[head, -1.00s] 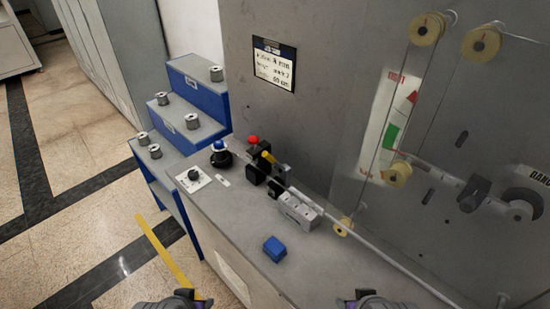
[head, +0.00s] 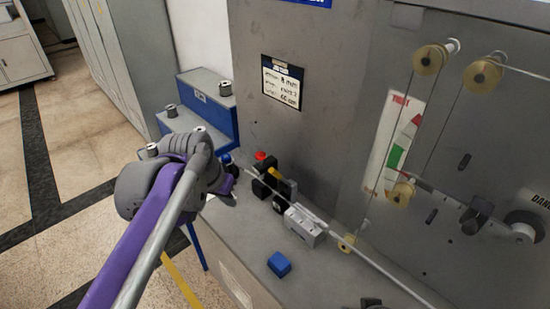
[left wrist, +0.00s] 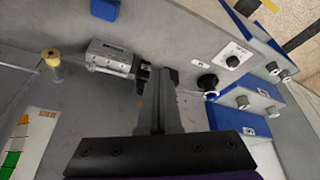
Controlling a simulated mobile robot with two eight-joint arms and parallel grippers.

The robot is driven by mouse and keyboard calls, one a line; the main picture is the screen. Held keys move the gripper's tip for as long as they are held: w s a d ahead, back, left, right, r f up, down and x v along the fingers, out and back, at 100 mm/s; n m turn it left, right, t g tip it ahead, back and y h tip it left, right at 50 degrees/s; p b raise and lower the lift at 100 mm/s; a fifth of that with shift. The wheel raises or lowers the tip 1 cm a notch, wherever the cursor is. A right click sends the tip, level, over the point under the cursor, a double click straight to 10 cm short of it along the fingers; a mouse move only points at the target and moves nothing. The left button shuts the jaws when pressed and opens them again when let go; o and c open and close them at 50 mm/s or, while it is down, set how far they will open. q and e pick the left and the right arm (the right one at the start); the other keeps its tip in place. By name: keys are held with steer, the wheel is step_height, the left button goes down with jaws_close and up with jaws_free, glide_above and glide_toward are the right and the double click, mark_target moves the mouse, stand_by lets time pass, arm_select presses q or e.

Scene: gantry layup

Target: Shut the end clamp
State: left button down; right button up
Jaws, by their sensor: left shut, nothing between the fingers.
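The end clamp (head: 262,187) is a black block with a yellow lever (head: 274,174) and a red knob (head: 261,155), at the end of a long thin rod on the grey bench. In the left wrist view its dark body (left wrist: 143,78) shows just left of my fingertips, partly hidden. My left gripper (head: 234,171) is shut and empty, held above the bench just left of the clamp. Its closed fingers also show in the left wrist view (left wrist: 167,76). I cannot tell whether they touch the clamp. Only a bit of my right gripper (head: 371,302) shows at the bottom edge.
A grey metal block (head: 306,224) sits beside the clamp along the rod (head: 375,260). A blue block (head: 279,264) lies on the bench in front. Blue steps (head: 209,110) with spools stand behind.

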mark_target(282, 179)
arm_select(q)
steer(key=w+d+r+m, duration=0.1)
steer(key=w+d+r, duration=0.2)
steer(key=w, duration=0.3)
steer(key=w+d+r+m+g+h+p, duration=0.1)
steer(key=w+d+r, duration=0.2)
steer(key=w, duration=0.2)
steer(key=w+d+r+m+p, duration=0.1)
steer(key=w+d+r+m, duration=0.1)
steer(key=w, duration=0.4)
steer(key=shift+w+d+r+g+h, duration=0.3)
steer(key=shift+d+r+h, duration=0.1)
steer(key=shift+d+r, duration=0.35)
arm_select(e)
steer(key=shift+w+r, duration=0.3)
steer(key=shift+r, duration=0.3)
steer(key=shift+w+r, duration=0.3)
steer(key=shift+r, duration=0.35)
steer(key=shift+w+r, duration=0.3)
steer(key=shift+r, duration=0.3)
arm_select(q)
steer(key=shift+a, duration=0.1)
